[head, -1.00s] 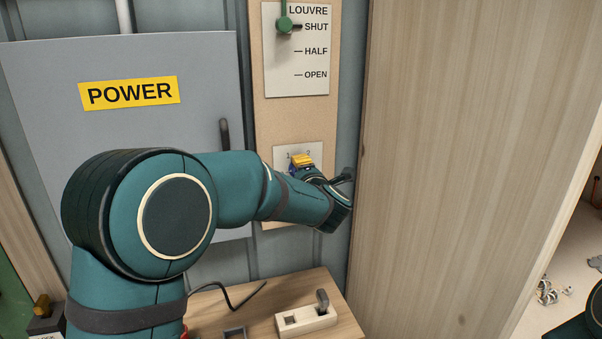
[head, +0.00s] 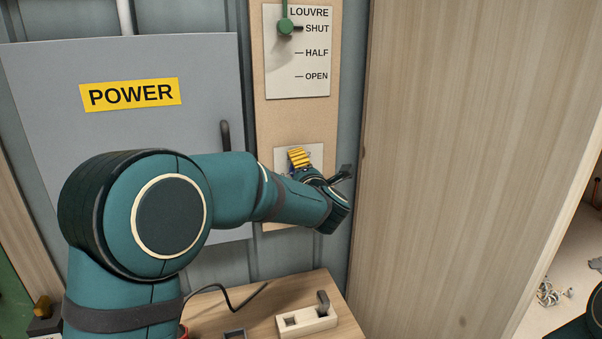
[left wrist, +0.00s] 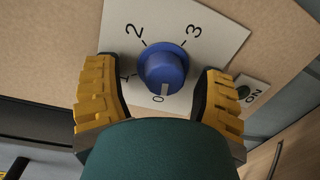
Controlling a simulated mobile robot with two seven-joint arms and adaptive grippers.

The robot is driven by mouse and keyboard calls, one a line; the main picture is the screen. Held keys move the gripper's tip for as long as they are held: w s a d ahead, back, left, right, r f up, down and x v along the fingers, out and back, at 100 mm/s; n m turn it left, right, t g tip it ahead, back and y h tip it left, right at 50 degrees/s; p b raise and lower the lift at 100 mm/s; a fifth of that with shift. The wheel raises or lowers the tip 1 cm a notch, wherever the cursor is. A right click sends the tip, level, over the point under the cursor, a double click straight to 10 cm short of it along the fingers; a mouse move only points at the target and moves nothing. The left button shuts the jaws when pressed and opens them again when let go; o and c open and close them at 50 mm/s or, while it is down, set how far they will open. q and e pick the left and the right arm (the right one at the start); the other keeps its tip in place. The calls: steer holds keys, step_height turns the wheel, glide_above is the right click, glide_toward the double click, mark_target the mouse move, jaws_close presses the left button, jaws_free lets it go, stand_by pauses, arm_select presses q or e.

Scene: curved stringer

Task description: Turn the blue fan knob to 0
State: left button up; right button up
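The blue fan knob (left wrist: 163,66) is on a white plate (left wrist: 208,25) marked 0, 1, 2 and 3 in the left wrist view. Its pale pointer mark is at its lower edge, close to the 0 and facing it. My left gripper (left wrist: 162,98) is open, with one yellow-padded finger on each side of the knob and visible gaps between. In the head view the left gripper (head: 300,158) is at the plate and its finger covers the number labels; the knob is mostly hidden there. My right gripper is not in view.
A grey POWER cabinet (head: 180,60) is left. A tall wooden panel (head: 460,150) stands close on the right.

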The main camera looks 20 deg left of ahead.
arm_select(q)
steer(key=shift+d, duration=0.1)
steer(key=v, duration=1.2)
steer(key=shift+f, duration=0.15)
